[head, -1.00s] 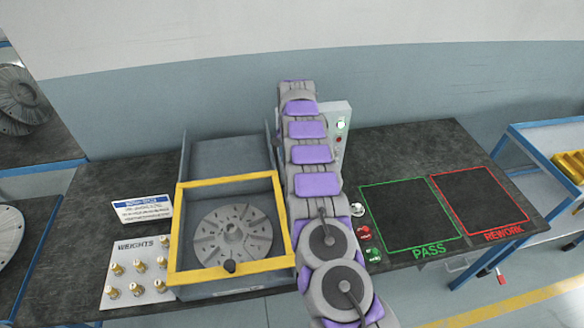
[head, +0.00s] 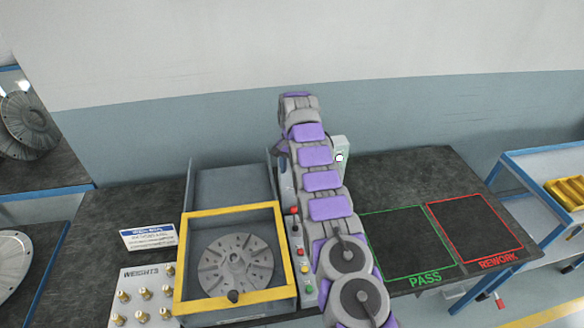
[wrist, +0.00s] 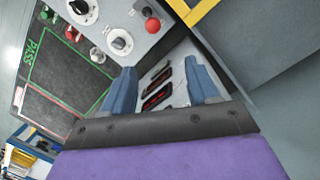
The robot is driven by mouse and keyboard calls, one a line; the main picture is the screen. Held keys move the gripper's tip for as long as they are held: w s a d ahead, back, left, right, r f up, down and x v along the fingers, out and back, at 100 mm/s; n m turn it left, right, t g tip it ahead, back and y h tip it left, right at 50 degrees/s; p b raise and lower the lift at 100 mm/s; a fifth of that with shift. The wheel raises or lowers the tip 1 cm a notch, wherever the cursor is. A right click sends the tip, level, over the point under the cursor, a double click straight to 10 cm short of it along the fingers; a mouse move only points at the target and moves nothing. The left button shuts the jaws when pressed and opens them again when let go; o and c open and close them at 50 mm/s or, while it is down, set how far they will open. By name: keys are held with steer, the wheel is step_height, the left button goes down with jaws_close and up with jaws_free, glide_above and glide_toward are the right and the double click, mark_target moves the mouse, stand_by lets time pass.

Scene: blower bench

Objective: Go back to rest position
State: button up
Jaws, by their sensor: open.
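My gripper (wrist: 163,88) shows in the wrist view with its two blue fingers apart and nothing between them. Behind the fingers is a light panel with several dark and red displays (wrist: 158,92). In the head view my arm reaches away over the bench and up in front of the wall, and it hides part of the control box (head: 341,150). The gripper's fingers cannot be made out in the head view.
The yellow-framed blower fixture (head: 232,207) holds a grey slotted disc (head: 236,264) left of my arm. A weights tray (head: 143,290) and a sign (head: 149,237) stand further left. The PASS area (head: 408,240) and REWORK area (head: 475,228) are empty. A cart (head: 545,190) stands at right.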

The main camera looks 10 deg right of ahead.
steer(key=shift+r, duration=0.15)
stand_by(0.5)
steer(key=s+r+n+b, duration=0.25)
steer(key=s+r, duration=0.45)
steer(key=s, duration=0.4)
steer(key=s+r+n+b, duration=0.1)
steer(key=s+r+b, duration=0.3)
steer(key=s+r, duration=0.5)
steer(key=s+f+n+b, duration=0.1)
steer(key=s+f, duration=0.2)
steer(key=s, duration=0.9)
steer(key=s+f+n+b, duration=0.1)
steer(key=s+f, duration=0.3)
steer(key=s, duration=0.8)
steer(key=s+f+n+b, duration=0.1)
steer(key=s+f+b, duration=0.2)
steer(key=s, duration=0.9)
steer(key=shift+a+f, duration=0.15)
steer(key=shift+f, duration=0.35)
steer(key=shift+o, duration=0.2)
steer(key=shift+n, duration=0.25)
